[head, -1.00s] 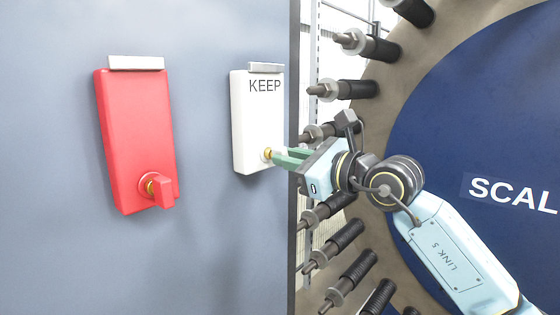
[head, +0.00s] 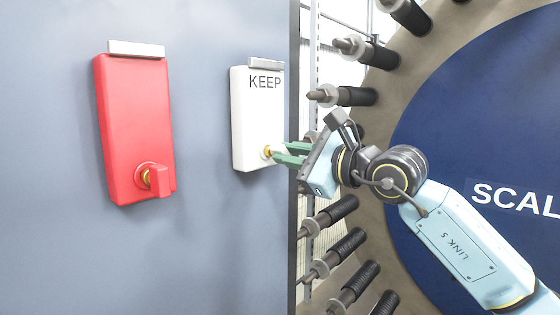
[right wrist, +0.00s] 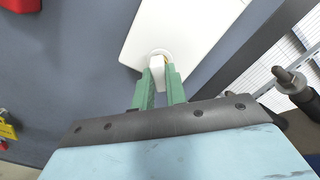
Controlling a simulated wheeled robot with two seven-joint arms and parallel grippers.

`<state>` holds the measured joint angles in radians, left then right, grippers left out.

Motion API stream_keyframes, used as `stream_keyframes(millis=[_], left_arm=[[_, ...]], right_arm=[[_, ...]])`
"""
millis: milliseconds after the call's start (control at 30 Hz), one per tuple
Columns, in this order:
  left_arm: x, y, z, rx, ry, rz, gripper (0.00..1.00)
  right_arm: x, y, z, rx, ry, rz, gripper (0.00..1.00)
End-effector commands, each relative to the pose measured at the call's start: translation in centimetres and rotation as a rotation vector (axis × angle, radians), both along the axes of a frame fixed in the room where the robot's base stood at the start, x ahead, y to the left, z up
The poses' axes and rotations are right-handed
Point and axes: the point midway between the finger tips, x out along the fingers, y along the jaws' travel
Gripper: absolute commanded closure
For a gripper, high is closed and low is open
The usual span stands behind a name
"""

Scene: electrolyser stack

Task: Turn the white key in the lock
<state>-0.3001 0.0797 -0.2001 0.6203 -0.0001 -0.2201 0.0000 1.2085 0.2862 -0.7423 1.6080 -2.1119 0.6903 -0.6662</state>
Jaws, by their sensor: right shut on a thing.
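The wrist is tilted. My left gripper is not in view.
A red lock box (head: 132,120) with a red key (head: 162,181) in its brass lock hangs on the panel to the left. The panel's edge (head: 294,240) is just right of the white box. Beyond it stand several black-sleeved bolts (head: 343,96) around a large blue disc (head: 480,130).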

Motion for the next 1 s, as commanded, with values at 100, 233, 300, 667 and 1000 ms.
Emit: stream_keyframes(millis=[100,233,300,667,1000], left_arm=[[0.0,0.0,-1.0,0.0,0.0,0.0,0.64],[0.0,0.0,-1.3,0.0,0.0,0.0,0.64],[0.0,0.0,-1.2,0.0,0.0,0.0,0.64],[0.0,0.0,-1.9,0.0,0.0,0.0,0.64],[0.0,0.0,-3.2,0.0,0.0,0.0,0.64]], right_arm=[[0.0,0.0,0.0,-0.048,-0.074,-0.001,1.0],[0.0,0.0,0.1,-0.079,-0.115,0.001,1.0],[0.0,0.0,0.1,-0.082,-0.119,0.001,1.0],[0.0,0.0,0.0,-0.119,-0.17,-0.001,1.0],[0.0,0.0,0.1,-0.258,-0.36,-0.001,1.0]])
